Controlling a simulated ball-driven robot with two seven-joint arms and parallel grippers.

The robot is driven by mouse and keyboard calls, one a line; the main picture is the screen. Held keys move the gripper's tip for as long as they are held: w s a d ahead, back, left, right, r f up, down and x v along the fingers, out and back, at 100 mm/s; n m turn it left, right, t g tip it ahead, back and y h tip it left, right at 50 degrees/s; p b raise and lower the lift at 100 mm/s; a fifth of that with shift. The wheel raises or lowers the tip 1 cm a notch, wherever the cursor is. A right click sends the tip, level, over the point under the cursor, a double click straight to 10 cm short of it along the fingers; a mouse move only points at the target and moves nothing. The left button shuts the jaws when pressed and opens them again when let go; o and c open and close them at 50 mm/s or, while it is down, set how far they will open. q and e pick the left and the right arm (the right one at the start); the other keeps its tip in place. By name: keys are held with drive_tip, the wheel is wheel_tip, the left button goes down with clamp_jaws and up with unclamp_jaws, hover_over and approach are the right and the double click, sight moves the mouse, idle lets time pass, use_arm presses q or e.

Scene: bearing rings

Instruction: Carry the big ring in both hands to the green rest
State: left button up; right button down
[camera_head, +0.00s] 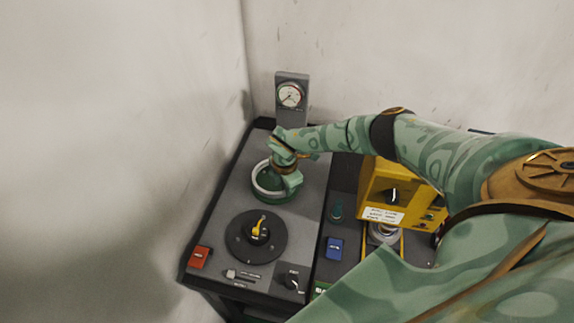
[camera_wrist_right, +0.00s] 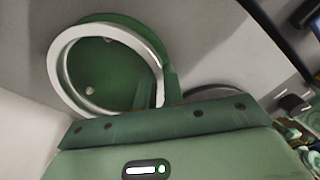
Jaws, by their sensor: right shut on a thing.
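The big ring (camera_head: 257,182) is a pale metal hoop at the green rest (camera_head: 274,199), on the grey bench top. In the right wrist view the ring (camera_wrist_right: 54,72) lies around the rest's green inner face (camera_wrist_right: 112,75), with a green rim showing beyond it. I cannot tell whether the ring is fully seated or slightly above. My right gripper (camera_head: 289,181) is shut on the ring's right side and hides part of it. My left gripper is not in view.
A black dial with a yellow knob (camera_head: 259,231) lies in front of the rest. A gauge post (camera_head: 291,95) stands behind it. A yellow box (camera_head: 378,187) and a blue block (camera_head: 334,249) are to the right, a red block (camera_head: 199,257) at the front left. Walls close the left and back.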

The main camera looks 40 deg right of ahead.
drive_tip(key=shift+f, duration=0.4)
drive_tip(key=c, duration=1.9)
unclamp_jaws()
drive_tip(key=shift+f+b, duration=0.15)
drive_tip(key=shift+b, duration=0.15)
drive_tip(key=shift+c, duration=0.2)
drive_tip(key=o, duration=0.4)
drive_tip(key=r+p, duration=0.1)
drive_tip(key=r, duration=0.3)
drive_tip(key=r+p, duration=0.1)
drive_tip(key=r, duration=0.3)
drive_tip(key=r+p, duration=0.1)
drive_tip(key=r, duration=0.4)
drive_tip(key=shift+a+r, duration=0.1)
drive_tip(key=shift+a, duration=0.2)
